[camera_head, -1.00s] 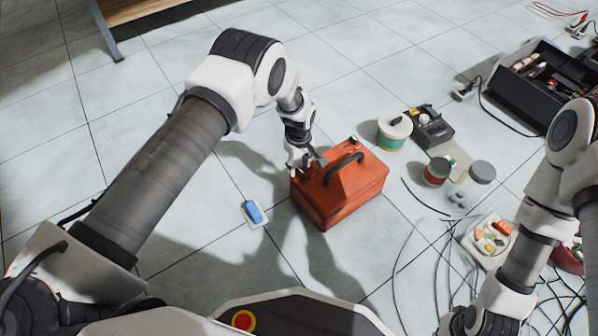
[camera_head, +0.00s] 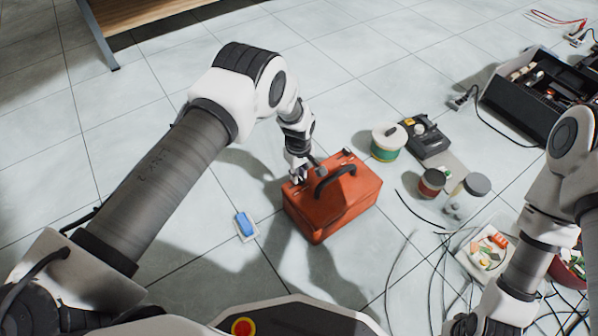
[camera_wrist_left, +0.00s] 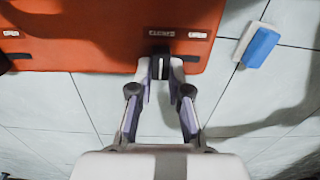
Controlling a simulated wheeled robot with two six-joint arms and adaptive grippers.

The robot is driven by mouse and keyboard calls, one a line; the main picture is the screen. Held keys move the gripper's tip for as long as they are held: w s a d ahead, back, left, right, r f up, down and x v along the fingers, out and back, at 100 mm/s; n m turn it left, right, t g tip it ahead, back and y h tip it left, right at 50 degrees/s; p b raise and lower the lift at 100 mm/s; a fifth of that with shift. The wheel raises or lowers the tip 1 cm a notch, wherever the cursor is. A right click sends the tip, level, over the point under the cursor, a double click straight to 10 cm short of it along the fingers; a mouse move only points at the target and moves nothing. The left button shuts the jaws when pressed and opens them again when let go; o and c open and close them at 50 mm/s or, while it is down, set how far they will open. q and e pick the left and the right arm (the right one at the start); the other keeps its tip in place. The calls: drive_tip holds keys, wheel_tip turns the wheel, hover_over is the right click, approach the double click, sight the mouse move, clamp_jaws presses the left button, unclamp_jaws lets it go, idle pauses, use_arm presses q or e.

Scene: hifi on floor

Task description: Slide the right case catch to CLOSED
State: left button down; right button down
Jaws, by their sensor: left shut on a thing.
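The orange-red case (camera_head: 335,208) with a black handle (camera_head: 335,178) stands on the tiled floor. My left gripper (camera_head: 298,175) is at the left end of its top edge. In the left wrist view, the left gripper (camera_wrist_left: 160,70) is shut on a small dark catch (camera_wrist_left: 160,66) at the edge of the case (camera_wrist_left: 100,52). The catch is in line with the CLOSED label (camera_wrist_left: 161,32); the OPEN label (camera_wrist_left: 197,35) is to its right. The fingers partly hide the catch. My right arm reaches the bottom right; its gripper's jaws cannot be made out.
A blue block on a white pad (camera_head: 245,224) lies left of the case. A green-banded spool (camera_head: 388,143), jars, loose cables and a tray of small parts (camera_head: 484,252) lie to the right. A black open toolbox (camera_head: 530,100) is at upper right.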

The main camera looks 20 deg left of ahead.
sight(300, 176)
use_arm(q)
drive_tip(key=shift+w+d, duration=0.1)
drive_tip(key=shift+w, duration=0.05)
drive_tip(key=c, duration=1.1)
unclamp_jaws()
drive_tip(key=shift+d, duration=0.1)
drive_tip(key=shift+r, duration=0.1)
wheel_tip(300, 176, up, 12)
drive_tip(key=shift+f, duration=0.1)
